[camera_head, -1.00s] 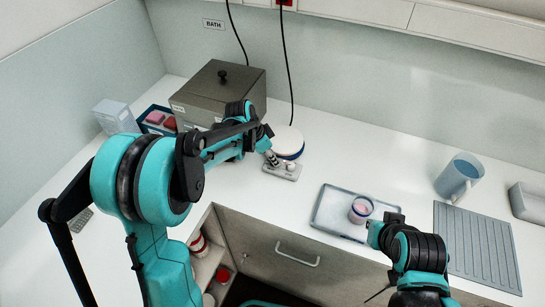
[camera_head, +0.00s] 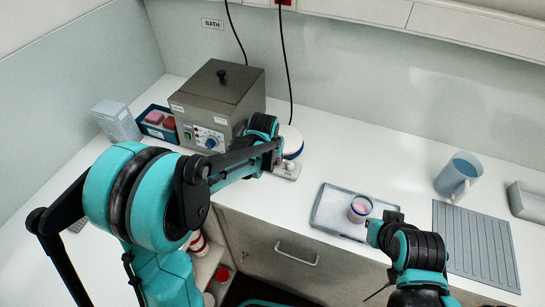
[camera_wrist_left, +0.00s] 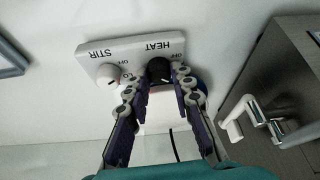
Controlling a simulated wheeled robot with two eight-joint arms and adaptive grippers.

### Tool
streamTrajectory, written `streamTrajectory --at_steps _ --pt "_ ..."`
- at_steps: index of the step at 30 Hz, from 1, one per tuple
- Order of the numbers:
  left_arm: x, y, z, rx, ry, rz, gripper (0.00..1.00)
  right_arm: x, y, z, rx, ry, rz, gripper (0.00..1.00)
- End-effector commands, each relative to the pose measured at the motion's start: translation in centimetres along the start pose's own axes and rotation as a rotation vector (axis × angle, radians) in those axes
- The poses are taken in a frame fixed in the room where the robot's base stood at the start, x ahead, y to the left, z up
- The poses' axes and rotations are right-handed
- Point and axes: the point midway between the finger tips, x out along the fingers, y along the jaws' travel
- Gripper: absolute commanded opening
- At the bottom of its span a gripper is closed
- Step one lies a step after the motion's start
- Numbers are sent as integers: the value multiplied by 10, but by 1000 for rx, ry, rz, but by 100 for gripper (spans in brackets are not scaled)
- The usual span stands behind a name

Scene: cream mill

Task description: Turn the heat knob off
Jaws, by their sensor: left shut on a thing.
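The hot plate's control panel (camera_wrist_left: 130,50) is white, marked HEAT and STIR, and appears upside down in the left wrist view. The black heat knob (camera_wrist_left: 159,68) sits between my left gripper's fingertips (camera_wrist_left: 160,80), which are shut on it. The pale stir knob (camera_wrist_left: 108,73) is beside it, left of the fingers. In the head view my left gripper (camera_head: 276,160) is at the panel (camera_head: 287,173) and hides the heat knob. The plate's round white top with a blue band (camera_head: 291,141) stands behind. My right gripper (camera_head: 374,229) is by the tray; its fingers are unclear.
A grey bath unit (camera_head: 218,95) with a blue knob stands behind my left arm. A tray (camera_head: 328,212) holds a small cup (camera_head: 360,208) with pink contents, close to my right gripper. A blue jug (camera_head: 458,176) and a ribbed mat (camera_head: 475,250) are at the right.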

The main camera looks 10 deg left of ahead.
Motion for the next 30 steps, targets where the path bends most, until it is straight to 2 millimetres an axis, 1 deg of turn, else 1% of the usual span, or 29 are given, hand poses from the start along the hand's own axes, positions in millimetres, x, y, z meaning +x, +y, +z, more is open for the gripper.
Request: streamTrajectory --at_steps 18,24,30 --pt "1 4 -1 -532 -1 -221 0 0 0 0 0 0 0 0" --pt "1 5 -2 -679 -1 -283 0 0 0 0 0 0 0 0" --pt "1 5 -2 -786 -1 -326 0 0 0 0 0 0 0 0"
